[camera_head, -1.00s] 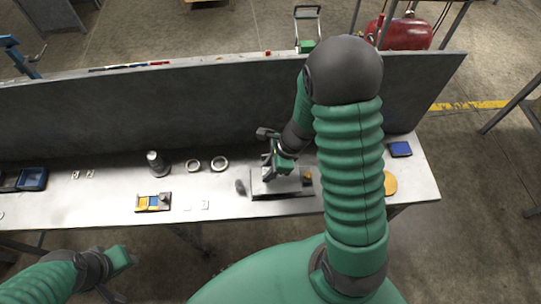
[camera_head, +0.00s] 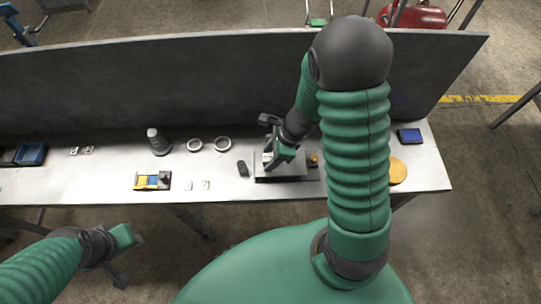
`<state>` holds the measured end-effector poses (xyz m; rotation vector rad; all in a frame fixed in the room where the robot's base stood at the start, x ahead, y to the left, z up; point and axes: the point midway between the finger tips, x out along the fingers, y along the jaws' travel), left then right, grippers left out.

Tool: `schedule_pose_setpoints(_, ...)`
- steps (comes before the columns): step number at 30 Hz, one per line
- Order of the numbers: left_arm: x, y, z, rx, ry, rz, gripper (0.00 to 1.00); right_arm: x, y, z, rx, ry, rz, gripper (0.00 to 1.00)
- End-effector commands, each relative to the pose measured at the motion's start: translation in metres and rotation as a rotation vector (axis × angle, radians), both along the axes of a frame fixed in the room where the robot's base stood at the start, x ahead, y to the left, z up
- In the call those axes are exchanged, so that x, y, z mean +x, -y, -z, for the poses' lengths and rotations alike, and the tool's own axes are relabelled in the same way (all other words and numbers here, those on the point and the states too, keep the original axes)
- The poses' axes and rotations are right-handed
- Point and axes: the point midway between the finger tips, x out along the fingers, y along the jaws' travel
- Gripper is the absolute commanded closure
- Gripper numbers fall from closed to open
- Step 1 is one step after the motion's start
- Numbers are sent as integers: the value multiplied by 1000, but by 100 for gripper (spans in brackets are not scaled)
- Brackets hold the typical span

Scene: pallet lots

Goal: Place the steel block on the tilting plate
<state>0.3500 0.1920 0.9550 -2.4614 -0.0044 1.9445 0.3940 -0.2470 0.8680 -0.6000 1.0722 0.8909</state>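A flat grey plate on a dark base (camera_head: 293,171), which looks like the tilting plate, sits on the bench right of centre. My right gripper (camera_head: 271,161) points down at its left part, with its fingertips close to the surface. A small pale patch shows between the fingers and may be the steel block, but it is too small to tell. The fingers hide much of that spot, so I cannot see whether they grip anything. My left gripper (camera_head: 130,258) is at lower left, in front of the bench, with its fingers apart and empty.
A small dark cylinder (camera_head: 242,169) stands just left of the plate. Two rings (camera_head: 222,144), a grey stepped post (camera_head: 157,142) and a yellow-blue tray (camera_head: 152,181) are further left. An orange disc (camera_head: 397,171) and blue box (camera_head: 410,136) lie right. A tall panel (camera_head: 130,88) closes the back.

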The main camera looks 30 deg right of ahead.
Motion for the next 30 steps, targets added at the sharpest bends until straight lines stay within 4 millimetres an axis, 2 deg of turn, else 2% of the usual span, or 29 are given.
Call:
schedule_pose_setpoints(7, 0, 0, 0, 0, 0, -1, 64, 0, 0, 0, 5, 0, -2, 51)
schedule_pose_setpoints(11, 0, 0, -7, 0, 0, -1, 64, -1, 3, -11, 5, 3, -2, 51)
schedule_pose_setpoints(22, 0, 0, -38, 0, 0, 0, 64, -19, 30, -95, 5, 4, -3, 51)
schedule_pose_setpoints(28, 0, 0, -42, 0, 0, -1, 64, -25, 35, -114, -7, 6, -40, 51)
schedule_pose_setpoints(29, 0, 0, -42, 0, 0, -1, 64, -27, 32, -114, -28, 14, -102, 51)
schedule_pose_setpoints(30, 0, 0, -42, 0, 0, -1, 64, -33, 24, -114, -76, 33, -245, 51)
